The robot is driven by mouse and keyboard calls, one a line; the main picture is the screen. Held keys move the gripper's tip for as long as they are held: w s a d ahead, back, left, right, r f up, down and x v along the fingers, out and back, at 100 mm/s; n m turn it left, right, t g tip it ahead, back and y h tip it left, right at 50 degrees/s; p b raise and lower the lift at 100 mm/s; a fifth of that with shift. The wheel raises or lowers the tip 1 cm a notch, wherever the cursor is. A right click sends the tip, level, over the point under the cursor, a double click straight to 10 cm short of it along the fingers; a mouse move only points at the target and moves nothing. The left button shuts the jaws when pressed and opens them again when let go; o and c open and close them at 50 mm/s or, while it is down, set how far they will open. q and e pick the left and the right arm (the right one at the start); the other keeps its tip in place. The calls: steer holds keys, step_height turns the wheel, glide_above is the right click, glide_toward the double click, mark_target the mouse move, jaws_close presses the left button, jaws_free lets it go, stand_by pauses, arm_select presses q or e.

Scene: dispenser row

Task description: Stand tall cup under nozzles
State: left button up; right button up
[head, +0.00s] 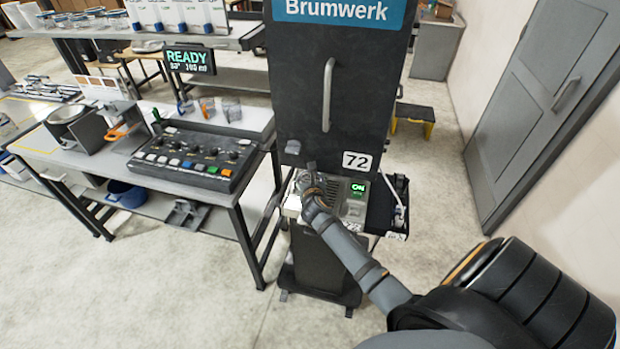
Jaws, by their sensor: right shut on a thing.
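The dark Brumwerk dispenser (300,105), labelled 72, stands in the middle of the head view. Its lower front has a grey panel with a green ON display (357,190). My right gripper (309,178) is at this lower front, small and dark against the machine. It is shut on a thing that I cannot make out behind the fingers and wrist. A small bright white thing (292,205) shows just left of the gripper; I cannot tell whether it is a cup. The nozzles are not clearly visible. My left gripper is out of view.
A grey table (240,195) left of the dispenser carries a control panel (190,155) with coloured buttons, and small cups (231,109) behind it. A READY display (190,60) hangs above. A yellow-sided step stool (413,118) stands right behind. Floor in front is free.

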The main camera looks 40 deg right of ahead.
steer(key=o, duration=0.8)
steer(key=shift+o, duration=1)
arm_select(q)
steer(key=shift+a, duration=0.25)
arm_select(e)
steer(key=v, duration=1.2)
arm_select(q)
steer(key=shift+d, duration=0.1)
